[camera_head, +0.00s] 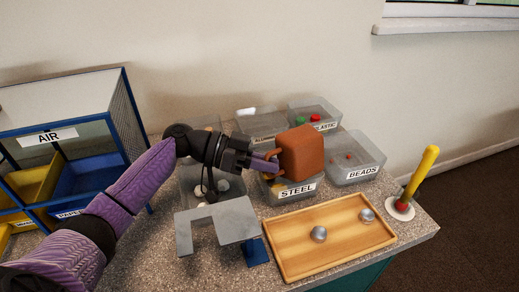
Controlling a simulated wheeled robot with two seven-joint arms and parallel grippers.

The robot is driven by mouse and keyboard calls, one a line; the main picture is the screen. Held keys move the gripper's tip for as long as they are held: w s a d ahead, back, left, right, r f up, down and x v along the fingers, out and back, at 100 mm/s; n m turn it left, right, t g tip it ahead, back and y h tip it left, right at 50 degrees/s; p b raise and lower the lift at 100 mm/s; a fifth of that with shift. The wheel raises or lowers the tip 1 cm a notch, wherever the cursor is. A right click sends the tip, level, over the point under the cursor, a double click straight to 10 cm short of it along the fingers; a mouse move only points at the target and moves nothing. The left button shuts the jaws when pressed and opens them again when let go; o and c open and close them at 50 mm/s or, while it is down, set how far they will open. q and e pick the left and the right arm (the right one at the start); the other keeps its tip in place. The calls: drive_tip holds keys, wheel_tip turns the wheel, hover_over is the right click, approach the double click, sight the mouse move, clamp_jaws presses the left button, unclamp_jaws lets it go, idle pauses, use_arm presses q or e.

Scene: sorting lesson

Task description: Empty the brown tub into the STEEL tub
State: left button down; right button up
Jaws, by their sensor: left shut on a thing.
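The brown tub (302,152) is held up in the air, tilted on its side, over the STEEL tub. My left gripper (270,160) is shut on the brown tub at its left side. The STEEL tub (296,192) is a clear box with a white label on its front, standing on the counter behind the wooden tray. The brown tub hides much of the STEEL tub's opening, and I cannot see inside the brown tub. Something yellowish shows in the STEEL tub. My right gripper is not in view.
A wooden tray (290,262) with two silvery balls lies in front. A grey stand (218,219) is front left, a yellow-handled tool (424,168) right, a blue rack (130,120) left.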

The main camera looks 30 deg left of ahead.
use_arm(q)
drive_tip(key=s+d+r+m+t+y+p, duration=0.1)
drive_tip(key=m+y+p, duration=0.1)
drive_tip(key=m+y, duration=0.1)
drive_tip(key=s+d+r+m+t+y+p, duration=0.1)
drive_tip(key=d+m+t+y+p, duration=0.1)
drive_tip(key=m+y+p, duration=0.1)
drive_tip(key=s+d+r+m+t+y+p, duration=0.1)
drive_tip(key=m+y+p, duration=0.1)
drive_tip(key=m+y, duration=0.2)
drive_tip(key=shift+d+t+y+p, duration=0.3)
drive_tip(key=shift+y+p, duration=0.05)
drive_tip(key=shift+y, duration=0.95)
drive_tip(key=shift+a+f+m+y, duration=0.1)
drive_tip(key=shift+m+y, duration=0.2)
drive_tip(key=shift+m, duration=0.2)
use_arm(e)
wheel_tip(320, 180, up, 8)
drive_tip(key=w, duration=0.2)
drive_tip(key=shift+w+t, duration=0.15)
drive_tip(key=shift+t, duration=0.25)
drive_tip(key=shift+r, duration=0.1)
